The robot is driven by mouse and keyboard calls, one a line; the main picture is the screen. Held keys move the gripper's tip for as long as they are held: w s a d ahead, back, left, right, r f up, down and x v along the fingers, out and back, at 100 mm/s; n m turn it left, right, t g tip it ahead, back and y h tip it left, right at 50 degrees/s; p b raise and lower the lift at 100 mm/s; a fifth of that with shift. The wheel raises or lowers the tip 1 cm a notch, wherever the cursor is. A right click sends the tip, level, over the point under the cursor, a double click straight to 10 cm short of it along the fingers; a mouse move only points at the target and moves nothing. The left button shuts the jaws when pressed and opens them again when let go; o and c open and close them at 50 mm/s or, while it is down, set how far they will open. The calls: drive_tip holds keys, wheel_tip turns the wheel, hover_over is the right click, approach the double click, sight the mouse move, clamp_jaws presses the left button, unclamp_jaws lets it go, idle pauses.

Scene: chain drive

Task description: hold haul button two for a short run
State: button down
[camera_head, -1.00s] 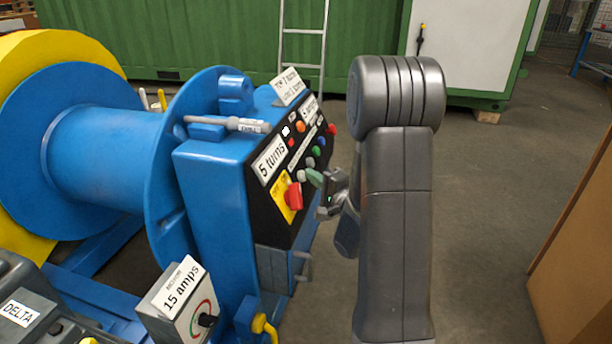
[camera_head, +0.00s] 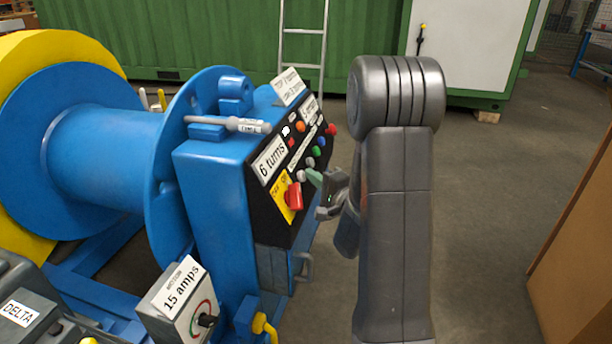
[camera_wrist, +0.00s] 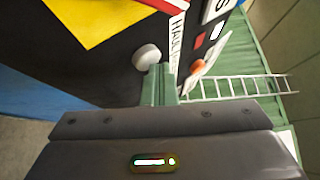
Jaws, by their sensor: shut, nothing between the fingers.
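In the wrist view the fingertips (camera_wrist: 161,75) point at the panel just right of a white button (camera_wrist: 147,57), below the HAUL label (camera_wrist: 177,38). The fingers hide whatever they touch, so I cannot tell which button is pressed. The turns sign (camera_head: 271,160) reads "6 turns".
A red knob on a yellow plate (camera_head: 284,190) sits nearer on the panel. A "15 amps" box (camera_head: 180,300) stands at the front. The blue drum (camera_head: 105,150) is to the left. A ladder (camera_head: 302,50) leans at the green container behind. Floor right of my arm is open.

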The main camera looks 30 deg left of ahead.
idle(0.8)
drive_tip(key=shift+w+d+r+p, duration=0.15)
drive_tip(key=shift+d+r+p, duration=0.25)
drive_tip(key=shift+d, duration=0.45)
drive_tip(key=d, duration=0.1)
drive_tip(key=d+r+p, duration=0.1)
drive_tip(key=w+d+r+p, duration=0.1)
drive_tip(key=d, duration=0.1)
drive_tip(key=shift+d+r, duration=0.1)
